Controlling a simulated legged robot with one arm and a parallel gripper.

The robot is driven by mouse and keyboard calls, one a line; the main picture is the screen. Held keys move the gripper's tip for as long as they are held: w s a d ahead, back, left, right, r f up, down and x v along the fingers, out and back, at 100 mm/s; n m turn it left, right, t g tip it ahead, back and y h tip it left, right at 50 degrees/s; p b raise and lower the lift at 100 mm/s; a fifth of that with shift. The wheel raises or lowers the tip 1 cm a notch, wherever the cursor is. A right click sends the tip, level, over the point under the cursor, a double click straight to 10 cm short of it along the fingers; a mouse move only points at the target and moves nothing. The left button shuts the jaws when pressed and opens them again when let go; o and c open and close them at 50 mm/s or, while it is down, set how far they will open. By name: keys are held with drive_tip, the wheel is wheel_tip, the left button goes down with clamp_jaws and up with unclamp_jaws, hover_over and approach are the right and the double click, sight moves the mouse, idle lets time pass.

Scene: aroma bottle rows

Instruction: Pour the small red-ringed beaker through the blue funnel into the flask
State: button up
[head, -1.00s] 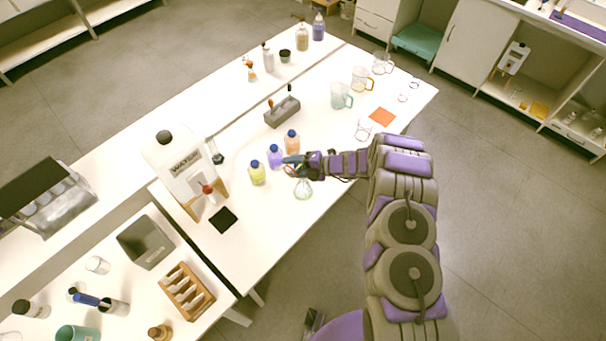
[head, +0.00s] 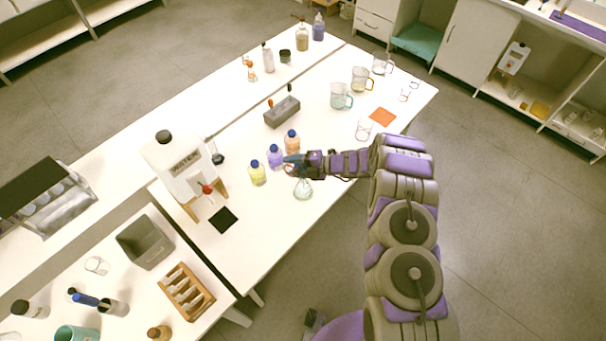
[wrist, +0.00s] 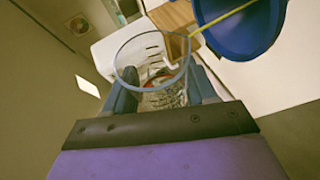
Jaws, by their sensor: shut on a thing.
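My gripper (wrist: 160,96) is shut on the small clear beaker (wrist: 150,61), whose red ring (wrist: 156,81) shows between the fingers. The beaker's contents and exact tilt are hard to tell. The blue funnel (wrist: 240,28) is close beside the beaker's rim, up and to the right in the wrist view. I see no stream of liquid.
Yellow (head: 257,174), purple (head: 275,157) and orange (head: 292,140) bottles stand left of and behind my gripper. Clear jugs (head: 341,96) and an orange sheet (head: 382,117) lie to the right.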

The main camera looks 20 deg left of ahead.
drive_tip(key=b, duration=0.1)
drive_tip(key=n+t+b, duration=0.1)
drive_tip(key=shift+s+a+r+n+h+b, duration=0.1)
drive_tip(key=shift+s+a+n+h+b, duration=0.05)
drive_tip(key=shift+s+n+h+b, duration=0.2)
drive_tip(key=shift+r, duration=0.1)
drive_tip(key=shift+t+b, duration=0.3)
drive_tip(key=shift+b, duration=0.05)
drive_tip(key=b, duration=0.2)
drive_tip(key=n+t+h+b, duration=0.1)
drive_tip(key=b, duration=0.1)
drive_tip(key=shift+s+f+n, duration=0.25)
drive_tip(key=shift+f, duration=0.1)
drive_tip(key=shift+b, duration=0.7)
drive_tip(key=shift+a+f+n+t+b, duration=0.1)
drive_tip(key=shift+n+t+b, duration=0.4)
drive_tip(key=shift+b, duration=0.65)
drive_tip(key=b, duration=0.4)
drive_tip(key=shift+s+f+n+t+h, duration=0.1)
drive_tip(key=shift+s+n+t+h, duration=0.15)
drive_tip(key=shift+n+t, duration=0.15)
